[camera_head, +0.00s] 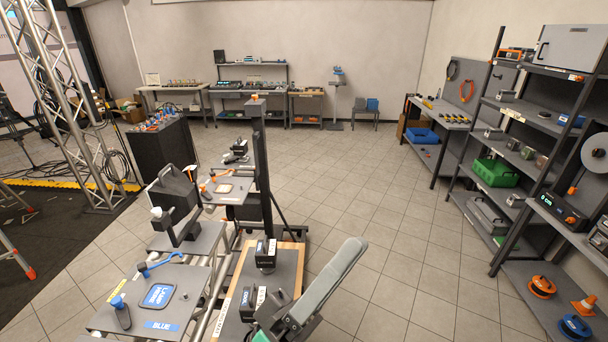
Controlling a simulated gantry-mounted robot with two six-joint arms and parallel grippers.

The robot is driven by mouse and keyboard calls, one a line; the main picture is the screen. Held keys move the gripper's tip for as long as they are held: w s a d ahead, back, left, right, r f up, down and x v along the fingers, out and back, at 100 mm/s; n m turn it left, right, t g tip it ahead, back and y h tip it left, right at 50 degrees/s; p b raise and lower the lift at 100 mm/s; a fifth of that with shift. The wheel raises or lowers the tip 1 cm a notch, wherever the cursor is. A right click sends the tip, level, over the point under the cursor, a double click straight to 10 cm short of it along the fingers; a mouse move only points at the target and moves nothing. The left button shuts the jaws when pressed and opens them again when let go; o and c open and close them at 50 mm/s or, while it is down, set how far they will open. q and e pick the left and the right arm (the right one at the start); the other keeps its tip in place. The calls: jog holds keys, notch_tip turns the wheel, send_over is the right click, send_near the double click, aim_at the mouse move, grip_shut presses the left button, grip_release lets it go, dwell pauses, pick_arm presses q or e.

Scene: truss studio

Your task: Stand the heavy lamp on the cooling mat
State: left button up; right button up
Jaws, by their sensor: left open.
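A bulky dark lamp with a handle (174,190) stands upright at a middle station on the left. A dark post and a white-topped piece in front of it hide part of its base. A dark mat with a blue border (158,296), lettered in white, lies flat and bare on the near grey table. I cannot tell from lettering which is the cooling mat. My left gripper (284,325) seems to be the dark part at the bottom centre, open, apart from the lamp and partly cut off. My right gripper is not in view.
A blue-capped piece (120,309) and a blue hooked tool (165,263) lie near the blue-bordered mat. Black blocks (265,258) stand on a wood-edged bench. A dark column (262,165) rises behind it. Open tiled floor (390,225) extends toward shelves (530,135) on the right.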

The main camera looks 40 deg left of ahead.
pick_arm(q)
jog(key=s+a+r+m+y, duration=0.1)
jog(key=r+m+y, duration=0.1)
jog(key=r, duration=0.3)
jog(key=a+r+m+t+y, duration=0.1)
jog(key=r+m+y, duration=0.1)
jog(key=r+m, duration=0.3)
jog(key=s+a+r+m+y, duration=0.1)
jog(key=r+m+y, duration=0.1)
jog(key=r, duration=0.5)
jog(key=shift+s+a+m+y, duration=0.3)
jog(key=shift+m, duration=0.6)
jog(key=shift+r, duration=0.2)
notch_tip(320, 180, up, 13)
jog(key=p, duration=1.3)
